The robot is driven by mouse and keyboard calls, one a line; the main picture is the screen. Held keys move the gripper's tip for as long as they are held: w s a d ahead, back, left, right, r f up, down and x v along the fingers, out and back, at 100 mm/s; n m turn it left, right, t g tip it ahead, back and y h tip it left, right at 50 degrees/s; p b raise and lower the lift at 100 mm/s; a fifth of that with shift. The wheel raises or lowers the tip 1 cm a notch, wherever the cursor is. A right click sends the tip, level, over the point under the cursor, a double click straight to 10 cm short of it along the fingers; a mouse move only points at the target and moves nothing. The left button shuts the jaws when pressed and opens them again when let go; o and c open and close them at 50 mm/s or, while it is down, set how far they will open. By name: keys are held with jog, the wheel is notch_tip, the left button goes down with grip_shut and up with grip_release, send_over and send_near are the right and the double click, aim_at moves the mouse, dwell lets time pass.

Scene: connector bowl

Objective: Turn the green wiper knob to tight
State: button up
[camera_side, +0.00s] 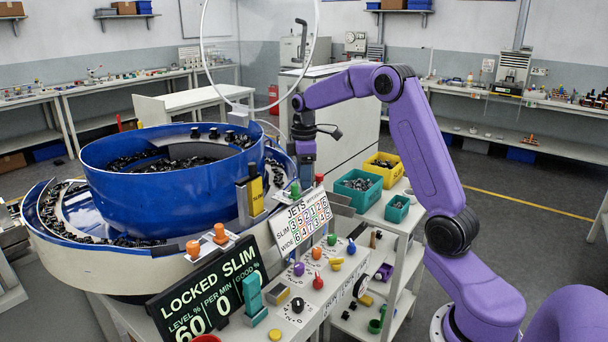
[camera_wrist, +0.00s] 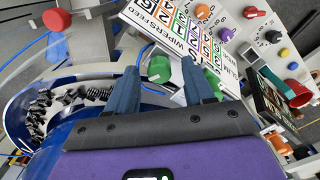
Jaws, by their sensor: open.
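The green wiper knob (camera_side: 295,189) stands near the left corner of the white JETS card, beside the blue bowl. In the wrist view the green knob (camera_wrist: 160,69) shows between my two blue fingers, near the printed word WIPER. My gripper (camera_wrist: 160,74) is open, with one finger to each side of the knob in that view. I cannot tell whether either finger touches it. In the side view my gripper (camera_side: 304,160) points down just above the knob, and its fingertips are hard to make out. The knob's scale marks are not readable.
A red knob (camera_side: 319,178) stands close to the right of the green one. The JETS card (camera_side: 303,220) slopes in front. The big blue bowl (camera_side: 150,195) is at the left. Several coloured knobs and a dark display (camera_side: 208,295) are on the lower panel.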

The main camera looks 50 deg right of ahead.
grip_shut()
jog(key=m, duration=0.4)
jog(key=shift+m, duration=0.3)
jog(key=m, duration=0.4)
jog(key=shift+d+m, duration=0.1)
jog(key=shift+m, duration=0.2)
jog(key=m, duration=0.4)
jog(key=shift+m, duration=0.3)
jog(key=shift+d+r+m, duration=0.1)
jog(key=shift+m, duration=2.1)
